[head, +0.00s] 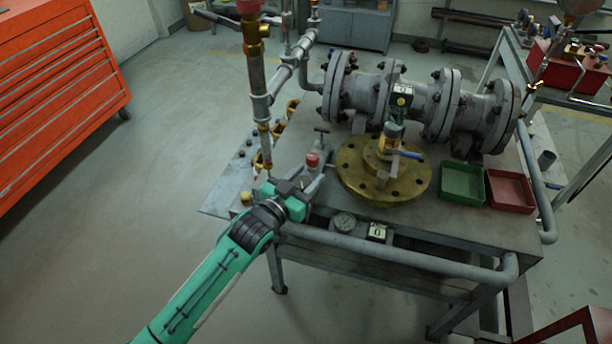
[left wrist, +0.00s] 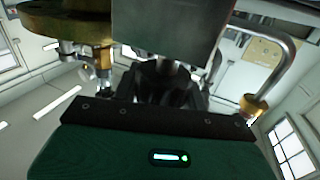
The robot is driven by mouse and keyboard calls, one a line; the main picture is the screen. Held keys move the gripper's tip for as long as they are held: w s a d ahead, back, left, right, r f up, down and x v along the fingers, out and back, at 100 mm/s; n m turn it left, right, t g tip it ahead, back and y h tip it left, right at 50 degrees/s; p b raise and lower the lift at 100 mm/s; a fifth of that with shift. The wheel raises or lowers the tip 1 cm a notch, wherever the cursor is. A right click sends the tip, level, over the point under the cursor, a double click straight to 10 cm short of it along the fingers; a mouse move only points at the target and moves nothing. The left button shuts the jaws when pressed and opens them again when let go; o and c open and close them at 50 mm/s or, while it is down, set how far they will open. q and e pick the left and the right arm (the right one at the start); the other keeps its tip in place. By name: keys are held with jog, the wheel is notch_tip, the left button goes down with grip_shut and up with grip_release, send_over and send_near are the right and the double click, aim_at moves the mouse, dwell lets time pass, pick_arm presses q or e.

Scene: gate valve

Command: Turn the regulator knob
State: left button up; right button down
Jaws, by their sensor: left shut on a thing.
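A small fitting with a red cap (head: 312,160) stands on the grey bench, left of the brass flange (head: 384,180); it may be the regulator knob, but I cannot be sure. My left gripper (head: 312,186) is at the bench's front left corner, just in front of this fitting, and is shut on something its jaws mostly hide. In the left wrist view, a dark ribbed part (left wrist: 165,75) shows between the jaws, under a grey block (left wrist: 155,30). I cannot tell its full shape or how far it is turned. My right gripper is not in view.
A round gauge (head: 344,222) and a small number tag (head: 377,232) sit at the bench's front, above a grey pipe rail (head: 400,259). A green tray (head: 462,181) and a red tray (head: 510,191) lie right. A flanged pipe (head: 420,105) runs behind. Floor to the left is clear.

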pick_arm(q)
jog(key=o, duration=1)
jog(key=shift+s+a, duration=0.3)
jog(key=shift+s, duration=0.05)
jog(key=b+v, duration=0.1)
jog(key=v, duration=1.2)
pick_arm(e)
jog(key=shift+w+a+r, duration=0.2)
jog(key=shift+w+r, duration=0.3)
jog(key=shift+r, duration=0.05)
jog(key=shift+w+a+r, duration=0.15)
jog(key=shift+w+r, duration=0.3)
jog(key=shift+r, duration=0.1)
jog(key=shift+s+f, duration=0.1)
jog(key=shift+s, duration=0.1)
